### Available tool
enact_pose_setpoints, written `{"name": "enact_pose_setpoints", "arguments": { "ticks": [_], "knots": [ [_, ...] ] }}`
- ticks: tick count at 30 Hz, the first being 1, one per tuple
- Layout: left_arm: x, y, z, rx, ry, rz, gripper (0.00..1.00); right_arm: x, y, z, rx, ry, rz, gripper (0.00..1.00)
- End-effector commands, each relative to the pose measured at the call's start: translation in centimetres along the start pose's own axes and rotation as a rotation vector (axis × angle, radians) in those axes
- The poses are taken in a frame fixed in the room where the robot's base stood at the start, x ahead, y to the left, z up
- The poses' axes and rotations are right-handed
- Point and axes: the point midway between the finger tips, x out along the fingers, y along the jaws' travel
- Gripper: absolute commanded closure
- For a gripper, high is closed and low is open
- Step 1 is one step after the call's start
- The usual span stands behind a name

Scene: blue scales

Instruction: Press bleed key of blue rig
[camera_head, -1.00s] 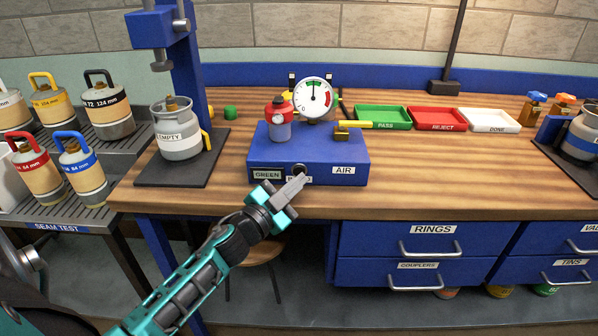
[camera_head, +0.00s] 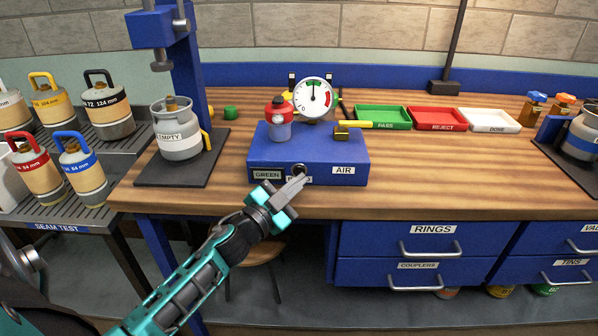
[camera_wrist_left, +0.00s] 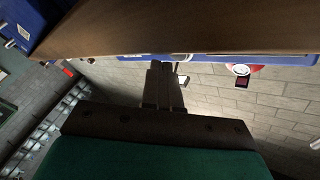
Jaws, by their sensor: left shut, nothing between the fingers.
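The blue rig (camera_head: 308,157) is a blue box on the wooden bench in the head view. It carries a red-topped canister, a round dial gauge (camera_head: 313,97) and a brass valve with a yellow lever. Its front has a GREEN label, an AIR label and a dark round key (camera_head: 299,169) between them, above a label that my gripper partly covers. My left gripper (camera_head: 299,182) is shut and empty, its tips just in front of and below that key. I cannot tell whether they touch. The left wrist view shows the closed fingers (camera_wrist_left: 163,88) near the bench edge. My right gripper is not in view.
A grey EMPTY cylinder (camera_head: 178,130) stands on a black mat left of the rig. Green (camera_head: 382,117), red (camera_head: 436,119) and white (camera_head: 489,120) trays lie to the right. Drawers (camera_head: 414,242) are below the bench top.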

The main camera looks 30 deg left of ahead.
Motion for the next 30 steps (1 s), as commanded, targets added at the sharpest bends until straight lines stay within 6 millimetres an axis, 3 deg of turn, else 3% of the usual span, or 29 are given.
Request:
{"name": "enact_pose_setpoints", "arguments": {
  "ticks": [30],
  "knots": [
    [0.87,-0.47,0.47,0.001,0.0,0.0,1.0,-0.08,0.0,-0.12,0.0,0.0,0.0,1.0]
  ]
}}
